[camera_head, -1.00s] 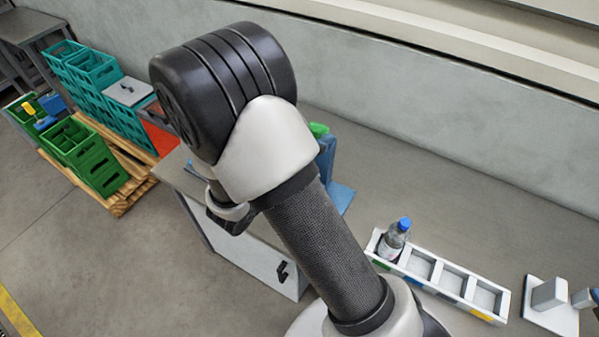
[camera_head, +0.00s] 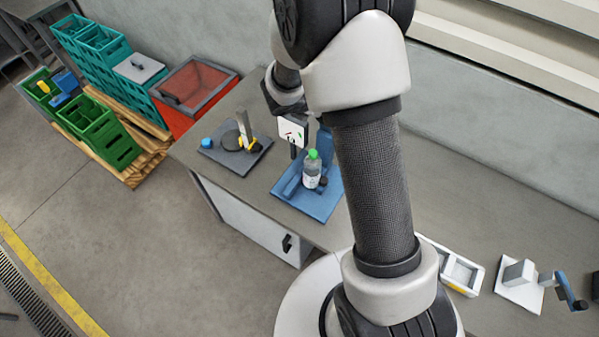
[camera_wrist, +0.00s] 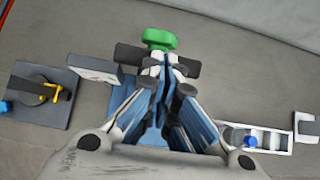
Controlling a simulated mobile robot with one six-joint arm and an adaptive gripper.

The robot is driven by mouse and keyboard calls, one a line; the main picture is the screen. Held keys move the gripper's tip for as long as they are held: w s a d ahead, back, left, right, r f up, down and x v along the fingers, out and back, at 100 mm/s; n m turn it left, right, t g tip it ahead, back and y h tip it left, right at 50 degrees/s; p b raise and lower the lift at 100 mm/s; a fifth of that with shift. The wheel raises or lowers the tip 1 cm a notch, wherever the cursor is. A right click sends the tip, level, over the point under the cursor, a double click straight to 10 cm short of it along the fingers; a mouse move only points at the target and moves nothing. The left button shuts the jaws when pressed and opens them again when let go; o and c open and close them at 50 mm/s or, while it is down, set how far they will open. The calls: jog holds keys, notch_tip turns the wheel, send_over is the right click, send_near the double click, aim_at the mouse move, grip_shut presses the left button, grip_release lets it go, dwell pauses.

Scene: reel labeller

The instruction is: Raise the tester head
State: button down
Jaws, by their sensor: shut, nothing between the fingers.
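The tester (camera_head: 325,145) stands on the bench with a blue base plate (camera_head: 318,205) and a blue column partly behind my arm. A clear bottle with a green cap (camera_head: 312,172) stands upright at it, beside a small black part. A white panel with a display (camera_head: 292,130) is just left of it. In the wrist view a green rounded part (camera_wrist: 158,38) shows above a black bar, just past my fingertips. My gripper (camera_wrist: 165,68) is shut and empty, pointing at the tester. I cannot tell whether it touches. The head view hides the fingers behind my arm.
A dark plate with a disc and yellow-black lever (camera_head: 240,142) lies left of the tester. A white compartment tray (camera_head: 462,272) and a white fixture with a crank (camera_head: 520,285) stand to the right. Crates (camera_head: 110,125) and a red-lidded box (camera_head: 195,95) are at left.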

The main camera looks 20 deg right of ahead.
jog(key=shift+w+d+r, duration=0.2)
jog(key=shift+w+d, duration=0.2)
jog(key=shift+a, duration=0.1)
dwell(0.3)
